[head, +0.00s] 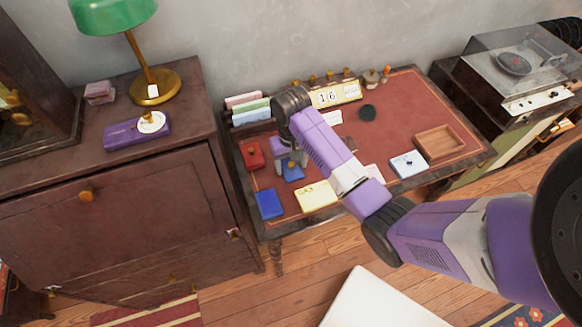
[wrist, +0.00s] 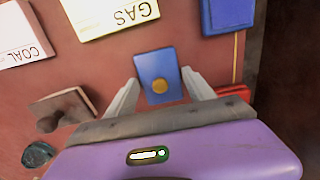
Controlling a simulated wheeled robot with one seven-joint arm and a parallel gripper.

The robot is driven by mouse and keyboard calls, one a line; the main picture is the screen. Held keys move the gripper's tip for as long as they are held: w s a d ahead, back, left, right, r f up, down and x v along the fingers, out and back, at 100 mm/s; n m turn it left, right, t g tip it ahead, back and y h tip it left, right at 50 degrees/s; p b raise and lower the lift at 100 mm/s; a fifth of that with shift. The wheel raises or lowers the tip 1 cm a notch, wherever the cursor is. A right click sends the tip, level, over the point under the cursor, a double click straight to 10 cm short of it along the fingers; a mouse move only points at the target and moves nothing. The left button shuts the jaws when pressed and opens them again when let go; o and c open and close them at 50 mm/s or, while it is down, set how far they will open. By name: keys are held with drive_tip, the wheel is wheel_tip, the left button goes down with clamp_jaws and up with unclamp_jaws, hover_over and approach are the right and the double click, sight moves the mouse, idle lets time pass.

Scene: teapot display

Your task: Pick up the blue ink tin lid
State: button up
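The blue ink tin lid (wrist: 158,68), a blue rectangle with a round gold knob, shows in the wrist view between and just beyond my gripper's fingertips. In the head view the blue lid (head: 292,174) is on the red desk top, partly hidden by my gripper. My gripper (wrist: 160,80) is open and empty, with one finger on each side of the lid in the picture. In the head view my gripper (head: 291,161) points down over the lid. I cannot tell whether the fingers touch it, or whether a tin is under it.
A red box with a knob (head: 251,155) stands left of the lid. A plain blue block (head: 269,204) and a yellow GAS card (head: 317,195) lie nearer the front edge. In the wrist view a brown knobbed piece (wrist: 62,112) and a COAL card (wrist: 22,40) are at left.

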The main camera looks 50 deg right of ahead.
drive_tip(key=c, duration=0.9)
drive_tip(key=shift+r, duration=0.1)
drive_tip(key=shift+c, duration=0.2)
